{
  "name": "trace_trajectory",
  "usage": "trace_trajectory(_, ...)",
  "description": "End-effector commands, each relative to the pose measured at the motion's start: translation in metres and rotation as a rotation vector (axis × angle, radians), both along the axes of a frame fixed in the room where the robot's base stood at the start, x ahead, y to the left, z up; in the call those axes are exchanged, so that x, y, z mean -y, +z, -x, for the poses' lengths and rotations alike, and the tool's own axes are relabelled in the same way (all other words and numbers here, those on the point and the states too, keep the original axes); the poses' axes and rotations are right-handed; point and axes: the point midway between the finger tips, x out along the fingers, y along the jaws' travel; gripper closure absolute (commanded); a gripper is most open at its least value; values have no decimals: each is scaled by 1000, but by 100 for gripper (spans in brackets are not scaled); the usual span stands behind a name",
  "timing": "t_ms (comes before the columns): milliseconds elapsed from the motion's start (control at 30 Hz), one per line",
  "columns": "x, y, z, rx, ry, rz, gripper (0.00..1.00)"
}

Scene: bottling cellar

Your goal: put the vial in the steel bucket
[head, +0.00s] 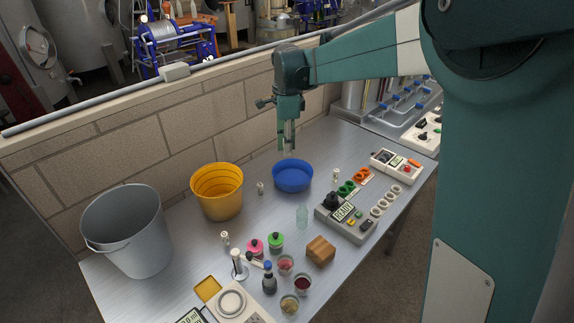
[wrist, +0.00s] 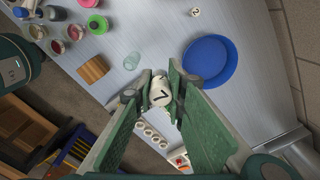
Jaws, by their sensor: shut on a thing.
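My gripper (head: 287,147) hangs high over the bench, near the blue bowl in the head view. In the wrist view my gripper (wrist: 161,84) is shut on a small white vial (wrist: 160,92) with a dark mark on it. The held vial is hard to make out in the head view. The steel bucket (head: 141,252) stands upright at the left end of the bench, far to the left of my gripper. Its floor is hidden, and it is outside the wrist view.
Other small vials stand on the bench (head: 260,188) (head: 225,238) (head: 336,174). Jars, a brown block (head: 320,251) and a control box (head: 345,218) fill the front. A brick wall runs behind.

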Motion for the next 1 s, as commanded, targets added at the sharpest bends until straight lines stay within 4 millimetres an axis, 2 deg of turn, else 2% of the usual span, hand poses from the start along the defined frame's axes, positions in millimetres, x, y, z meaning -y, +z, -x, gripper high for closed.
trace_trajectory(33, 0, 16, 1, 0, 0, 0, 97)
trace_trajectory(200, 0, 53, 0, 0, 0, 0, 97)
trace_trajectory(533, 0, 103, 0, 0, 0, 0, 97)
trace_trajectory(867, -51, 106, 5, 0, 133, 0, 97)
trace_trajectory(1000, -82, 106, 9, 0, 216, 0, 97)
